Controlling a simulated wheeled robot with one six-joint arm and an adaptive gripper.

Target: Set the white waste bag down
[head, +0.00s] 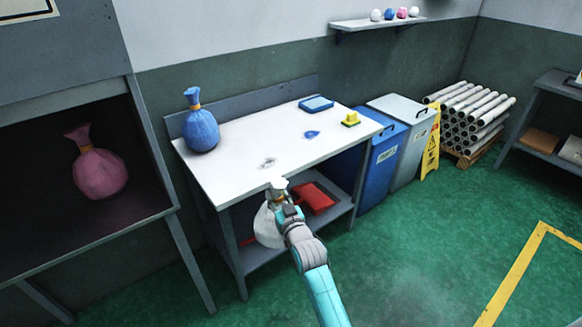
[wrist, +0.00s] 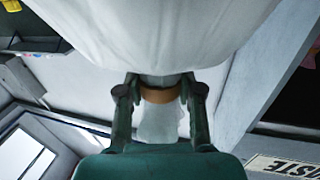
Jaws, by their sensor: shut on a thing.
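The white waste bag (head: 267,226) hangs from my gripper (head: 279,190) in front of the white-topped table, with its body below the tabletop's front edge. In the wrist view the bag (wrist: 160,35) fills the top of the picture. The two fingers of my gripper (wrist: 160,100) are shut on its neck, around a tan tie band (wrist: 160,95). Part of the bag is hidden behind my arm in the head view.
The white tabletop (head: 235,175) bears a blue bag (head: 201,125), a blue tray (head: 316,104), a yellow object (head: 351,118) and a blue patch (head: 311,134). A red item (head: 315,197) lies on its lower shelf. A pink bag (head: 98,170) sits in the left bay. Bins (head: 383,160) stand right.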

